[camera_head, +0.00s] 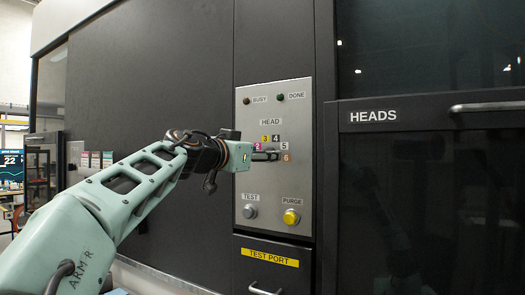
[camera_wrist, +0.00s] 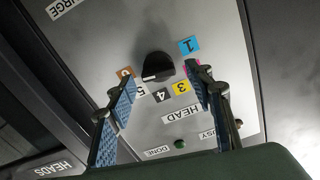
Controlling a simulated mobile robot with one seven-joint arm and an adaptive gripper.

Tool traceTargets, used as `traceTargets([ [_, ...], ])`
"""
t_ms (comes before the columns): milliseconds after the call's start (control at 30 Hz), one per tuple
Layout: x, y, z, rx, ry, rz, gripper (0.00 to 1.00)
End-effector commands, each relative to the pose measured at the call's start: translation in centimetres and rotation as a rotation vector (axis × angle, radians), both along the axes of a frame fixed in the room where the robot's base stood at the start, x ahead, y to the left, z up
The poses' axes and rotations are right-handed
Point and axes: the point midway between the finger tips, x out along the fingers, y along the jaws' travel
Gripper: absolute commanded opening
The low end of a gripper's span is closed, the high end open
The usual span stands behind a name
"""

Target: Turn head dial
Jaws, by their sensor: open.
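The head dial (camera_wrist: 158,66) is a black round knob on a grey metal panel (camera_wrist: 100,60). Coloured number labels curve around it, from blue 1 to brown 6. A white mark shows on the knob's lower left edge; I cannot tell exactly which number it points at. My gripper (camera_wrist: 161,77) is open and empty, with one blue-padded finger on each side of the dial in the wrist view. Contact with the knob is not visible. In the head view my gripper (camera_head: 273,155) is at the panel (camera_head: 299,125) and hides the dial.
Below the dial are a grey TEST button (camera_head: 249,211) and a yellow PURGE button (camera_head: 291,217). BUSY (camera_head: 247,101) and DONE (camera_head: 281,97) lamps sit above. A TEST PORT drawer (camera_head: 270,257) is underneath. The HEADS door (camera_head: 430,180) is at right.

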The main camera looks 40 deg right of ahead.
Motion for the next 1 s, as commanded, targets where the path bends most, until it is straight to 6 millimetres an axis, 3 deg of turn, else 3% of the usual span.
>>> traceTargets([
  [467,0.35,-0.86,-0.05,0.001,0.001,0.000,0.48],
  [833,0.36,-0.84,-0.04,0.001,0.001,0.000,0.07],
  [1000,0.36,-0.84,-0.07,-0.002,0.005,0.001,0.06],
])
